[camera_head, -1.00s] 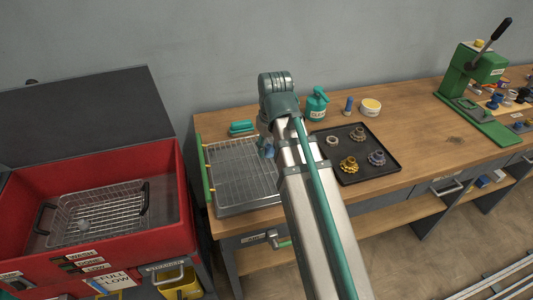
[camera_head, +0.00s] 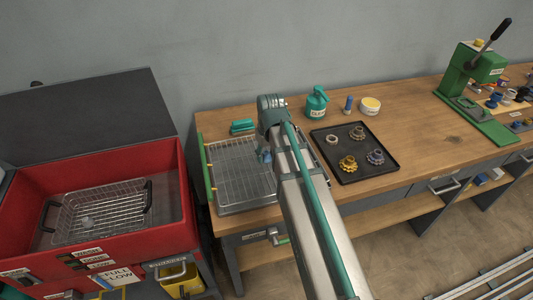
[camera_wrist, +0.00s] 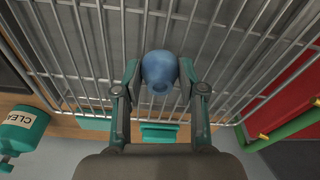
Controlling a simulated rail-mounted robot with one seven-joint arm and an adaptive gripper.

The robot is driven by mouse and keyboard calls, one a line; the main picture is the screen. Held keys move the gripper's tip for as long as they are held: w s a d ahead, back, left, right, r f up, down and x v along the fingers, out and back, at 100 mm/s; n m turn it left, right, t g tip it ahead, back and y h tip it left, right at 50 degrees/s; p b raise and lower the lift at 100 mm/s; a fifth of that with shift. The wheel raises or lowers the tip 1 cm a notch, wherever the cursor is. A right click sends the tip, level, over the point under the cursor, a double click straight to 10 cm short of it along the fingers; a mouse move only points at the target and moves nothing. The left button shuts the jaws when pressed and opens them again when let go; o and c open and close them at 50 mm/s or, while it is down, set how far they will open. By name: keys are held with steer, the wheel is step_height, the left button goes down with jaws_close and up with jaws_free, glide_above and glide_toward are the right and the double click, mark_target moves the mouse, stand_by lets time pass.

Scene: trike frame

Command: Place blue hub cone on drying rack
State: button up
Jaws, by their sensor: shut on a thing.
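The blue hub cone (camera_wrist: 161,72) is between the two green fingers of my gripper (camera_wrist: 159,76) in the wrist view, and the gripper is shut on it. Both are over the wires of the drying rack (camera_wrist: 60,42); I cannot tell whether the cone touches them. In the head view the drying rack (camera_head: 238,172) is a wire grid over a tray at the bench's left end. My arm hides part of its right side. A small blue patch (camera_head: 265,156) shows beside my arm above the rack; it may be the cone or part of my gripper.
A black tray (camera_head: 378,173) with several gear-like parts lies right of the rack. A green bottle (camera_head: 316,103), blue cylinder (camera_head: 348,104) and round tub (camera_head: 370,105) stand behind it. A teal block (camera_head: 242,126) is behind the rack. A red washer (camera_head: 170,160) stands left.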

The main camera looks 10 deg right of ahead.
mark_target(268, 158)
steer(key=shift+f, duration=0.3)
steer(key=o, duration=1.2)
steer(key=shift+r, duration=0.15)
step_height(268, 158, up, 12)
steer(key=s+b, duration=0.1)
steer(key=b, duration=0.1)
steer(key=shift+s+d, duration=0.15)
steer(key=shift+s, duration=0.05)
